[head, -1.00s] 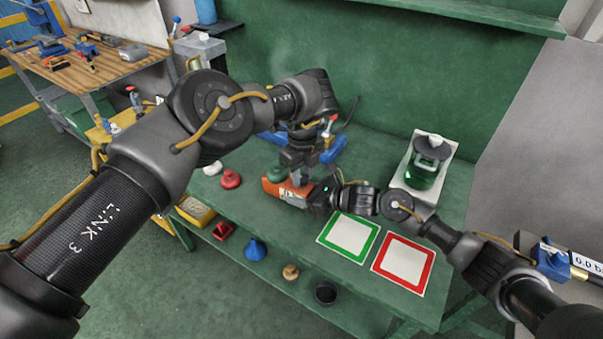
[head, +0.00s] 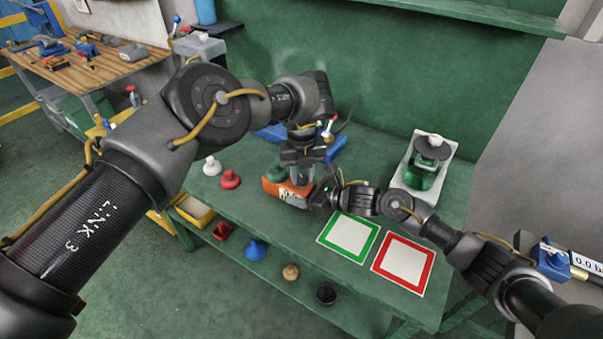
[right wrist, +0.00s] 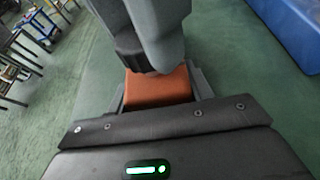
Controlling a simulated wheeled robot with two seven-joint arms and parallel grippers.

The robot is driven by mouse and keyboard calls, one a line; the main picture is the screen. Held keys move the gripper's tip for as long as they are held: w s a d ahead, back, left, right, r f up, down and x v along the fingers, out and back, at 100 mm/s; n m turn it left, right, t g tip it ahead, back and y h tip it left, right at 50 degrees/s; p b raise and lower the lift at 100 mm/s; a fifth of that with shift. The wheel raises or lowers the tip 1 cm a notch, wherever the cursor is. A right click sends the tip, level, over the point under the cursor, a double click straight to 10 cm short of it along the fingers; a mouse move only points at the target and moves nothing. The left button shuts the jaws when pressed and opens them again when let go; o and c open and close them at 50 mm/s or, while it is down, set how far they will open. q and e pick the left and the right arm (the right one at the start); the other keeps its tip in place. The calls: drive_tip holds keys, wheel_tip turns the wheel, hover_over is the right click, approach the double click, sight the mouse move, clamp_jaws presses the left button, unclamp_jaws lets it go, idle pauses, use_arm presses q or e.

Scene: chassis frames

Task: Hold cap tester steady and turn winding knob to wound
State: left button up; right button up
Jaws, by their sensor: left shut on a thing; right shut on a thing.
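The cap tester, an orange box with dark and white lettering (head: 288,190), sits on the green bench. My right gripper (head: 312,195) is shut on its right end. In the right wrist view the orange body (right wrist: 158,88) shows between the jaws. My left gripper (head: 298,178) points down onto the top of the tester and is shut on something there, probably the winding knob. The knob and its mark are hidden by the fingers. My left gripper also covers part of the tester in the right wrist view (right wrist: 155,45).
White and red caps (head: 230,179) stand left of the tester, and a green rounded piece (head: 277,173) is close behind it. A green-framed card (head: 348,238) and red-framed card (head: 403,264) lie to the right. A green machine (head: 425,172) stands on a pale plate behind them.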

sight(302, 177)
use_arm(q)
drive_tip(key=shift+w+a, duration=0.15)
drive_tip(key=shift+a, duration=0.05)
drive_tip(key=o, duration=1)
drive_tip(key=shift+d, duration=0.1)
drive_tip(key=shift+r, duration=0.1)
wheel_tip(302, 177, up, 12)
drive_tip(key=shift+f, duration=0.1)
